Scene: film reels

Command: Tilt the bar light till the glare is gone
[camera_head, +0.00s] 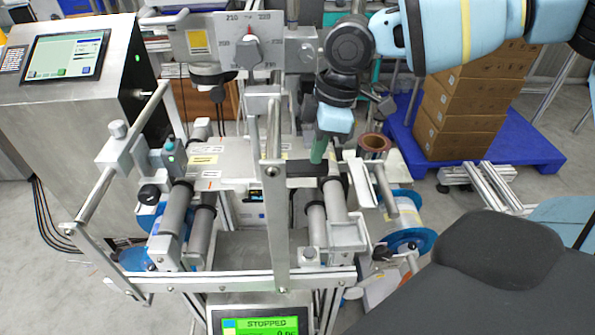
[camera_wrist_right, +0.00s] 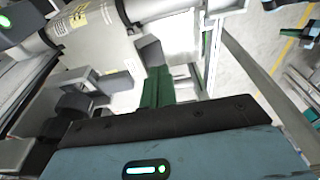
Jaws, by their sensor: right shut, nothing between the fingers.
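My right gripper (camera_head: 317,158) comes down from the top right over the film machine, its green fingers shut and empty. In the right wrist view the shut green fingers (camera_wrist_right: 157,88) point at a small dark block (camera_wrist_right: 150,49); I cannot tell whether they touch it. A dark bar (camera_head: 302,169) lies across the machine just by the fingertips in the head view. It may be the bar light, but I cannot be sure. A bright white patch (camera_wrist_right: 182,32) shows beyond the fingers in the wrist view; I cannot tell whether it is glare. My left gripper is out of view.
A box with a dial and knob (camera_head: 248,52) stands behind the film path. Metal rollers (camera_head: 174,212) and a post (camera_head: 274,215) crowd the machine. A screen (camera_head: 262,325) reads STOPPED. A blue reel (camera_head: 408,237) is at the right, near cartons (camera_head: 459,125).

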